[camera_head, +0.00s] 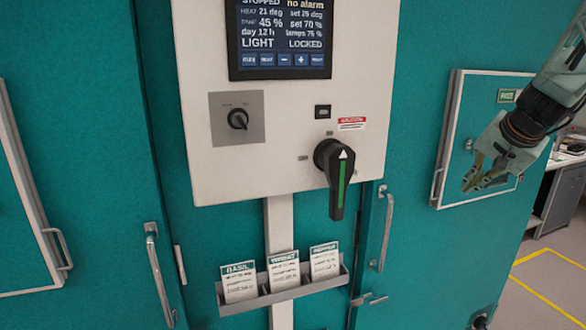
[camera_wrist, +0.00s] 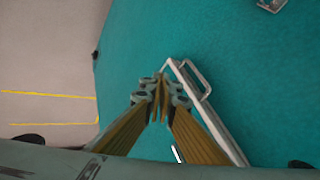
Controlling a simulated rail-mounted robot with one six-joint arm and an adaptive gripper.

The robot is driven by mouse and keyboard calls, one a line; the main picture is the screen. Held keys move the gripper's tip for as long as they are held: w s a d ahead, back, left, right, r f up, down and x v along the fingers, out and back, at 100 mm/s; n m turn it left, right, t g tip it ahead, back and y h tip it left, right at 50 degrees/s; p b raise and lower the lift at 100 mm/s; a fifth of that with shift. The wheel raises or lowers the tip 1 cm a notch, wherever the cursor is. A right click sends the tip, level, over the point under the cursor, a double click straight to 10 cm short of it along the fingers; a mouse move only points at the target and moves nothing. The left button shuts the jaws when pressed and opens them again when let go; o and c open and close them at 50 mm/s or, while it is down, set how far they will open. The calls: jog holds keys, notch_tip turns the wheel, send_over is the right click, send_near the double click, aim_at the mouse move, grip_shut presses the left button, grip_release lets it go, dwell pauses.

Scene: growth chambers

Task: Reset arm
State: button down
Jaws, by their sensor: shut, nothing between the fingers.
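My gripper (camera_head: 472,187) is at the right in the head view, in front of a white-framed hatch (camera_head: 450,150) on the teal chamber wall. Its fingers point down and to the left. In the wrist view the gripper (camera_wrist: 161,76) shows with its fingertips together and nothing between them. In that view the fingertips appear beside a hatch frame corner and a handle (camera_wrist: 196,80). I cannot tell whether they touch anything.
A white control panel (camera_head: 285,175) has a lit screen (camera_head: 280,40), a small knob (camera_head: 238,119) and a large black rotary handle (camera_head: 337,180). Below it, a card rack (camera_head: 290,296) holds three labelled cards. Door handles (camera_head: 385,230) stick out. Open floor with yellow lines (camera_head: 545,300) lies at the right.

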jog(key=s+a+r+n+p, duration=0.1)
jog(key=s+a+r+n, duration=0.1)
jog(key=s+a+r, duration=0.45)
jog(key=s+a+r+n+y+p, duration=0.1)
jog(key=s+a+r+n, duration=0.15)
jog(key=a, duration=0.65)
jog(key=s+a+r+n+p, duration=0.25)
jog(key=s+a, duration=0.25)
jog(key=a, duration=0.3)
jog(key=s+a+f+n+g+b, duration=0.1)
jog(key=s+a+f, duration=0.2)
jog(key=s, duration=0.7)
jog(key=s+a+f+n+g+b, duration=0.1)
jog(key=s+a+f, duration=0.3)
jog(key=s, duration=0.6)
jog(key=s+a+f+n+g+b, duration=0.1)
jog(key=s+a, duration=0.4)
jog(key=s, duration=0.6)
jog(key=shift+f+n+b, duration=0.4)
jog(key=shift+f+b, duration=0.4)
jog(key=shift+f, duration=0.6)
jog(key=shift+w, duration=0.1)
